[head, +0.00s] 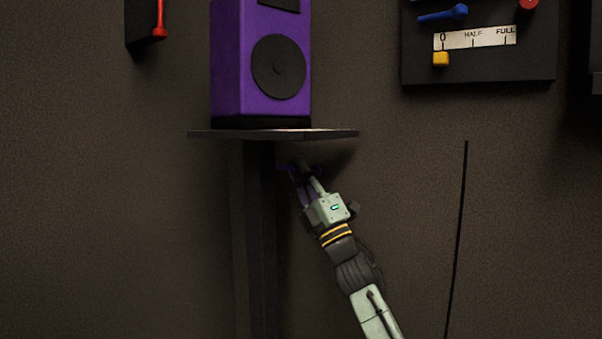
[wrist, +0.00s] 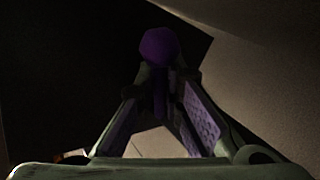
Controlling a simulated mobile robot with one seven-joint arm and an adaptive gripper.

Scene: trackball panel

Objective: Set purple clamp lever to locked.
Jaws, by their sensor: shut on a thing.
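The purple clamp lever (wrist: 160,46) shows in the wrist view as a purple rounded end between my fingertips. In the head view only a small purple piece (head: 284,168) shows at my fingertips, under the shelf; the rest is hidden by the gripper and shadow. My gripper (head: 304,172) reaches up from the lower right to just below the shelf. In the wrist view my gripper (wrist: 160,78) has its fingers closed together on the lever. Any lock marking is not visible, so I cannot tell the lever's setting.
A dark shelf (head: 340,133) on a post (head: 258,200) is close above my gripper and carries a purple speaker (head: 232,60). A dark panel (head: 480,70) with a blue lever (head: 442,15) and yellow knob (head: 440,60) hangs at upper right. A black cable (head: 459,210) hangs right.

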